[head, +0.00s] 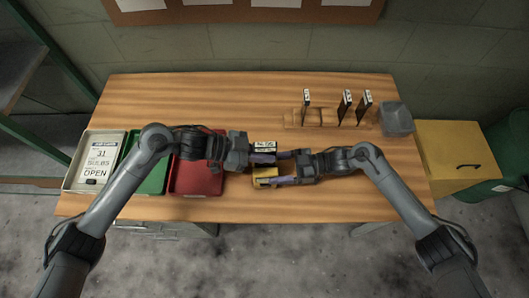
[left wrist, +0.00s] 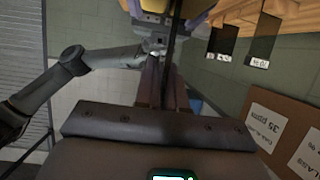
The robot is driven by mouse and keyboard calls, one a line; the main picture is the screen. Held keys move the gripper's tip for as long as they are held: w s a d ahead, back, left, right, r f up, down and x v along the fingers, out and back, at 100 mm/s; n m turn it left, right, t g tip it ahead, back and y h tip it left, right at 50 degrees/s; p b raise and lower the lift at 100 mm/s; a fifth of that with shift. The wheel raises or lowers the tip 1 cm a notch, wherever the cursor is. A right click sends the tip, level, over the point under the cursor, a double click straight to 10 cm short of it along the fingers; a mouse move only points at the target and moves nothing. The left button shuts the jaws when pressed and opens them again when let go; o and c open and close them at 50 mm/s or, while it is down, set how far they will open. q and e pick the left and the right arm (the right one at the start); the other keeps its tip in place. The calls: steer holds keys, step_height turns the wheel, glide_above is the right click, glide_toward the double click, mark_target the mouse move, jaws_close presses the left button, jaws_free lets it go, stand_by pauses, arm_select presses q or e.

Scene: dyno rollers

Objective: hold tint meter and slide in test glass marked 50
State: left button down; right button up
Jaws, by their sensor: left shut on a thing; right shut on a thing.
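The yellow tint meter (head: 264,171) is near the front middle of the table, between my grippers. My right gripper (head: 279,168) comes from the right and is shut on the meter, with purple fingers on either side. My left gripper (head: 262,157) is shut on a dark test glass with a white label (head: 265,145). In the left wrist view the glass (left wrist: 174,38) is a thin dark strip seen edge-on, in front of the yellow meter (left wrist: 153,18). The label's number is too small to read. I cannot tell whether the glass is in the meter's slot.
A wooden rack (head: 325,117) at the back right holds three upright dark glasses with white labels. A grey bin (head: 397,120) stands right of it. Red (head: 190,192), green (head: 150,186) and grey (head: 75,170) trays line the left. The table's back left is clear.

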mark_target(265, 167)
arm_select(q)
steer(key=shift+f, duration=0.45)
steer(key=shift+f, duration=0.75)
steer(key=shift+f, duration=0.8)
